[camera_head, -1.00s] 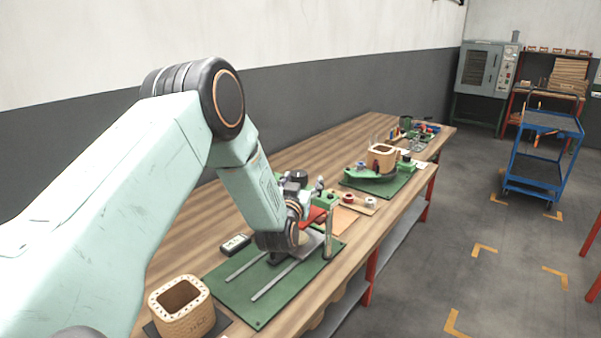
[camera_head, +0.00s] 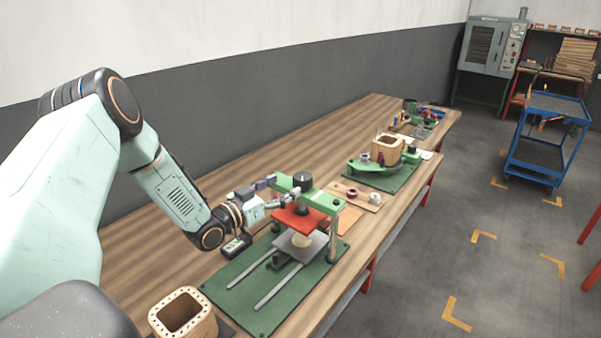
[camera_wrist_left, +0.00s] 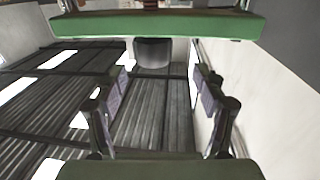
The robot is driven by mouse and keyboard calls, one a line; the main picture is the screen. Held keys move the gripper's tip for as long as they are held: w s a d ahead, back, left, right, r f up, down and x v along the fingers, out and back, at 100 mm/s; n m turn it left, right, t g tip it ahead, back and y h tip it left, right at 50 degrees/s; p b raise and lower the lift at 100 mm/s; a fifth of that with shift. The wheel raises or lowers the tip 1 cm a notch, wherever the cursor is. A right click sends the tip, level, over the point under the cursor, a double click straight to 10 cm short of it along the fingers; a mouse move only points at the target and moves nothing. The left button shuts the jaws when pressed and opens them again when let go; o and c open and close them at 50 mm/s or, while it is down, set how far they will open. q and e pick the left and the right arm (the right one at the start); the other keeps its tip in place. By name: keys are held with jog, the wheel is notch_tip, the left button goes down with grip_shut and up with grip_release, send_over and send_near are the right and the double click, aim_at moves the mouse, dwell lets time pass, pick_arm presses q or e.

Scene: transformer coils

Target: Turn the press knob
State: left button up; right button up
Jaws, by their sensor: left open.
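The press (camera_head: 333,222) stands on a green base board, with a red plate (camera_head: 297,219) under its green crossbar (camera_head: 322,199). Its black round knob (camera_head: 302,180) sits on top of the crossbar. My left gripper (camera_head: 279,192) is open and empty, just left of the knob and pointing at it. In the left wrist view the open fingers (camera_wrist_left: 163,97) stand apart. The dark knob (camera_wrist_left: 153,52) is ahead of them, roughly between them and apart from them, beside the green crossbar (camera_wrist_left: 155,25). My right gripper is not in view.
A small dark meter (camera_head: 236,246) lies on the workbench below my left wrist. A perforated tan coil box (camera_head: 184,315) stands at the near end. Another green fixture (camera_head: 372,167) and small parts lie farther along. A blue cart (camera_head: 545,140) stands on the floor.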

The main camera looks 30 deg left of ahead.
aim_at(296, 181)
pick_arm(q)
jog(key=w, duration=0.2)
jog(key=w+d, duration=0.1)
jog(key=w, duration=0.1)
jog(key=w+d, duration=0.1)
jog(key=w, duration=0.1)
jog(key=shift+w+b, duration=0.1)
jog(key=shift+b, duration=0.25)
jog(key=shift+w, duration=0.2)
jog(key=shift+d+r, duration=0.2)
jog(key=shift+d, duration=0.05)
jog(key=shift+w+a+f, duration=0.1)
jog(key=shift+a+f, duration=0.05)
jog(key=shift+a, duration=0.05)
jog(key=c, duration=1.2)
